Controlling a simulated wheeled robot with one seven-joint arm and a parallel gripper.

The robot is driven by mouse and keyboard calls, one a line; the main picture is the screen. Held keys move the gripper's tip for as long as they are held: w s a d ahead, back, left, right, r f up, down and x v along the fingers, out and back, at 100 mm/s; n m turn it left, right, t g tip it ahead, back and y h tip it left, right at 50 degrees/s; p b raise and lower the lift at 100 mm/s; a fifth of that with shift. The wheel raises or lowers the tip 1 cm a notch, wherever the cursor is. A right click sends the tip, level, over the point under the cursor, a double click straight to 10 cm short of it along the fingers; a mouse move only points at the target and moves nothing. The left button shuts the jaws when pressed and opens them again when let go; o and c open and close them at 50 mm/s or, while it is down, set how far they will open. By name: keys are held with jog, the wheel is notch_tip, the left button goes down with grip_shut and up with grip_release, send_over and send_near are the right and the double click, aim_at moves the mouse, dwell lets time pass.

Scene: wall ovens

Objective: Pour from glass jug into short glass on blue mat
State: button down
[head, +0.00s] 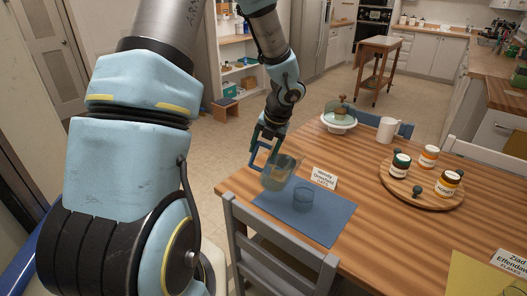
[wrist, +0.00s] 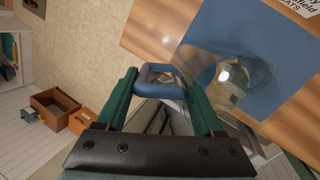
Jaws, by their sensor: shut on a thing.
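The glass jug (head: 281,173) is clear with a blue handle (head: 260,154) and is tilted above the left part of the blue mat (head: 325,224). My gripper (head: 269,141) is shut on the jug's handle, which also shows between the green fingers in the wrist view (wrist: 158,78). The short glass (head: 303,198) stands upright on the mat, just right of and below the jug in the head view. In the wrist view the clear jug (wrist: 215,75) overlaps the glass, and their outlines are hard to separate. I cannot tell whether liquid is flowing.
A name card (head: 324,178) stands behind the mat. A round wooden tray (head: 408,188) with several jars, a white mug (head: 386,130) and a lidded dish (head: 338,120) are farther off. A grey chair (head: 262,248) stands at the near edge. The table's middle is clear.

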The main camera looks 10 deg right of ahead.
jog(key=shift+d+r+t+y+b, duration=0.2)
jog(key=shift+r+t+y+b, duration=0.4)
jog(key=shift+y+b, duration=0.75)
jog(key=shift+s+d+r+y+b, duration=0.15)
jog(key=shift+r+y+b, duration=0.15)
jog(key=shift+b, duration=1)
jog(key=shift+s+d+r+t+y, duration=0.15)
jog(key=shift+d+t+y, duration=0.25)
jog(key=shift+y, duration=0.25)
jog(key=shift+s+d+f+t+y, duration=0.1)
jog(key=shift+d+t+y, duration=0.15)
jog(key=shift+t+y, duration=0.25)
jog(key=shift+a+r, duration=0.1)
jog(key=shift+r, duration=0.05)
jog(key=shift+s+d+m+t+y+p, duration=0.15)
jog(key=shift+d+m+t+y+p, duration=0.35)
jog(key=shift+p, duration=0.65)
dwell(2.9)
